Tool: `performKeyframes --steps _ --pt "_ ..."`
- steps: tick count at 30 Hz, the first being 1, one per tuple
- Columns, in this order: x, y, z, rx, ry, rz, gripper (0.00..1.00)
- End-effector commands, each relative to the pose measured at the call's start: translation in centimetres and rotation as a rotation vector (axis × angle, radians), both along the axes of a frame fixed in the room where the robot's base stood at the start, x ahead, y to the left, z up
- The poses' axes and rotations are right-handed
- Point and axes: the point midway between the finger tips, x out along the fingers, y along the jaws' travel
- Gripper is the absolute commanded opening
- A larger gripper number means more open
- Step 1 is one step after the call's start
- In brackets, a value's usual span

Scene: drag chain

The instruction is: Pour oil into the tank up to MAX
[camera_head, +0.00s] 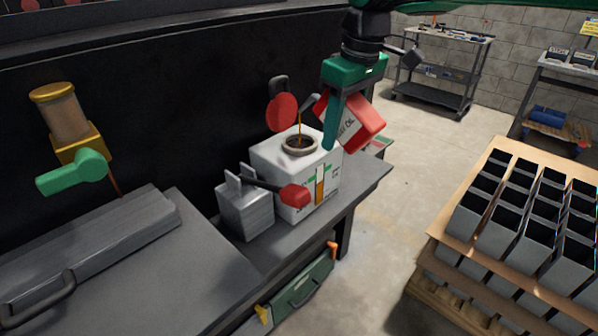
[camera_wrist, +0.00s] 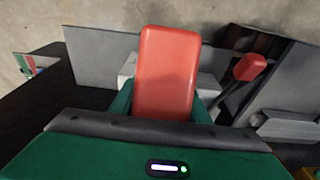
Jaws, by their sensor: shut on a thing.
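The white tank (camera_head: 268,158) stands on the grey bench, its round filler neck (camera_head: 299,146) open on top. A thin brown stream runs from the can's spout down into the neck. The tank's front has a level gauge (camera_head: 320,186) with an amber column and coloured marks; I cannot read the MAX line. My gripper (camera_head: 337,113) is shut on the red oil can (camera_head: 364,126), which is tilted above the tank. In the wrist view the red can (camera_wrist: 166,72) sits between my green fingers (camera_wrist: 162,104). A round red cap (camera_head: 282,112) stands up behind the neck.
A grey metal block with a red-handled lever (camera_head: 294,195) sits left of and in front of the tank. A yellow lubricator with green handle (camera_head: 72,172) is on the dark wall. A pallet of dark boxes (camera_head: 455,238) stands right; floor between is clear.

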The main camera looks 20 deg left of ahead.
Motion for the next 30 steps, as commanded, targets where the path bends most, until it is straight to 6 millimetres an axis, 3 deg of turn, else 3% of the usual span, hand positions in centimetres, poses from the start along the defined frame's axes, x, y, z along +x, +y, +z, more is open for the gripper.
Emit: performKeyframes --steps 30 --pt "0.1 0.1 1.2 -0.093 0.037 0.001 0.05"
